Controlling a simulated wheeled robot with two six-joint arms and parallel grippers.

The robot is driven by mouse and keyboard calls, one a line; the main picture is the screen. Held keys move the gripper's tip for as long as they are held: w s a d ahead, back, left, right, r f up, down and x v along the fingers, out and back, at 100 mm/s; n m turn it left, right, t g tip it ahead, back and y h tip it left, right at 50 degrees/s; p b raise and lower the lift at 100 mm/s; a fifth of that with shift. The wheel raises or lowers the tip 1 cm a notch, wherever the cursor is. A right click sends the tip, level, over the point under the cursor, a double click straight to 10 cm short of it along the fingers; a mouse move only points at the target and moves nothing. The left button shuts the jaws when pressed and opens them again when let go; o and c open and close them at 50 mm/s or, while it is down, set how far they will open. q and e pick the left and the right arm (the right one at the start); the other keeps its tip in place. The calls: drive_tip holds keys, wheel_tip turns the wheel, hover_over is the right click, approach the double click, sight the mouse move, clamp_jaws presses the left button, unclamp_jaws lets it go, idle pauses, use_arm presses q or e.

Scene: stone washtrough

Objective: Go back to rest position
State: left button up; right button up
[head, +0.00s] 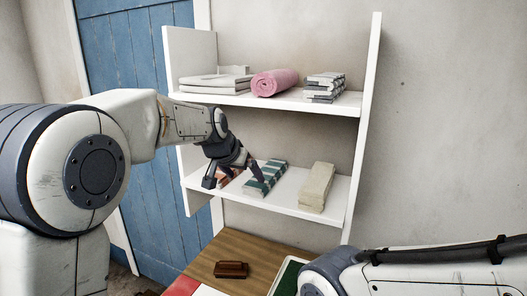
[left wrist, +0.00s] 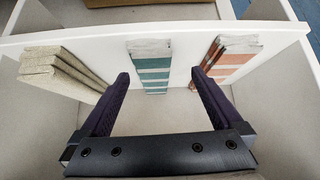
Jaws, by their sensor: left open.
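My left gripper (head: 232,177) is open at the lower shelf board of the white shelf unit. In the left wrist view its two dark fingers (left wrist: 158,85) are spread with nothing between them. A green and white striped folded cloth (head: 265,177) lies on that shelf; in the left wrist view it (left wrist: 151,66) shows beyond the fingertips, apart from them. An orange and white striped folded cloth (left wrist: 226,60) lies beside it, partly hidden by the gripper in the head view. A beige folded cloth (head: 316,187) lies on the other side. My right gripper is out of view.
The upper shelf (head: 240,98) holds white folded cloths (head: 213,83), a pink roll (head: 275,83) and grey striped cloths (head: 325,85). Below, a wooden surface (head: 240,250) bears a brown brush-like object (head: 231,269). A blue door (head: 150,220) stands behind left.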

use_arm(q)
drive_tip(key=s+a+f+n+g+y, duration=0.15)
drive_tip(key=s+a+f, duration=0.25)
drive_tip(key=s+f, duration=0.4)
drive_tip(key=s+a+f+n+g, duration=0.15)
drive_tip(key=s+a+f, duration=0.3)
drive_tip(key=s, duration=0.55)
drive_tip(key=s+a+f+n+g+y, duration=0.1)
drive_tip(key=s+a+f+g, duration=0.15)
drive_tip(key=s+f, duration=0.6)
drive_tip(key=s+d+r+m+g, duration=0.1)
drive_tip(key=s+d+r+m, duration=0.2)
drive_tip(key=s+d, duration=0.3)
drive_tip(key=s+d+r+m+g, duration=0.1)
drive_tip(key=s+d+r+m, duration=0.3)
drive_tip(key=s+d, duration=0.3)
drive_tip(key=shift+s+d+h, duration=0.2)
drive_tip(key=shift+s+h, duration=0.15)
drive_tip(key=shift+s, duration=0.05)
